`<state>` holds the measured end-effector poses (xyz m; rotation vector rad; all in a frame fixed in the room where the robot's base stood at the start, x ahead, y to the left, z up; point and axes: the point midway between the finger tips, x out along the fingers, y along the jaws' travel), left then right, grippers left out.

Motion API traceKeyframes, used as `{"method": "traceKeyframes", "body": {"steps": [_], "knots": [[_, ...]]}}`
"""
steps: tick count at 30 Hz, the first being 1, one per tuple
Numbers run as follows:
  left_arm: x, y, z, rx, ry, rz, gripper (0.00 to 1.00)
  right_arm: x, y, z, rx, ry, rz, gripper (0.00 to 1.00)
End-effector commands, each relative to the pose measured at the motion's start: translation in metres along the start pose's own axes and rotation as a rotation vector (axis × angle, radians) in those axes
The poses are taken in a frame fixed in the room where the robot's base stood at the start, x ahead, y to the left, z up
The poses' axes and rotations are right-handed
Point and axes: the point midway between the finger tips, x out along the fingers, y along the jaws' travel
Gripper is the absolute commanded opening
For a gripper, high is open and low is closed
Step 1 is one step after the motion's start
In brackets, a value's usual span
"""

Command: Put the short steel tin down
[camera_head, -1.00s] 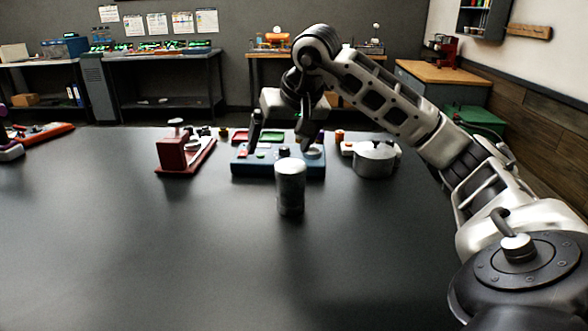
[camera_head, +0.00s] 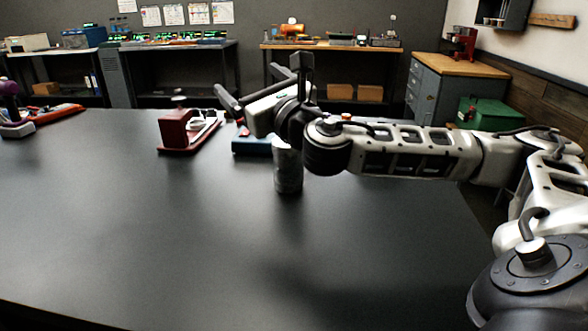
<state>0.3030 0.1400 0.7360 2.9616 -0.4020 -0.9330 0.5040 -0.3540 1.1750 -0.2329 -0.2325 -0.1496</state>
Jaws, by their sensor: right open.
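The short steel tin does not show now; my right arm covers the part of the table where a low, wide steel tin stood a second ago. A taller steel cylinder (camera_head: 288,174) stands upright on the dark table, its top partly hidden by my right wrist. My right gripper (camera_head: 258,78) is open, with its dark fingers spread up and to the left, above and behind the cylinder. I see nothing between the fingers. My left gripper is not in view.
The dark table (camera_head: 150,235) is clear in front. A dark red device (camera_head: 175,130) stands at its back.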

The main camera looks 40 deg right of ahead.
Motion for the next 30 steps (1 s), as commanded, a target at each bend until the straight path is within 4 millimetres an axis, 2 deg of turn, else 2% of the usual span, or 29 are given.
{"method": "traceKeyframes", "body": {"steps": [1, 3, 6, 9, 14, 21, 23, 30], "knots": [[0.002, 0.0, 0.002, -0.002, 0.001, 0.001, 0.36, -0.007, -0.012, -0.021, 0.052, 0.072, -0.081, 0.9], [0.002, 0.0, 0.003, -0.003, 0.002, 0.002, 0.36, -0.018, -0.027, -0.043, 0.107, 0.157, -0.184, 0.9], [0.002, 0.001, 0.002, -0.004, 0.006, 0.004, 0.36, -0.031, -0.041, -0.063, 0.151, 0.239, -0.287, 0.9], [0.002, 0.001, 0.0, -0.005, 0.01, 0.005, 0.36, -0.039, -0.047, -0.075, 0.167, 0.281, -0.339, 0.9], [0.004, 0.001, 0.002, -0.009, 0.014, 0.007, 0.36, -0.046, -0.044, -0.098, 0.169, 0.293, -0.352, 0.9], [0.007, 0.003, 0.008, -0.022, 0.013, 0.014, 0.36, -0.058, -0.034, -0.144, 0.169, 0.289, -0.351, 0.9], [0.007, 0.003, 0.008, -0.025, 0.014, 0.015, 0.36, -0.06, -0.032, -0.153, 0.168, 0.288, -0.351, 0.9], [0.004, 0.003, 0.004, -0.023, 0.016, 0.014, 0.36, -0.042, -0.039, -0.155, 0.169, 0.283, -0.351, 0.9]]}}
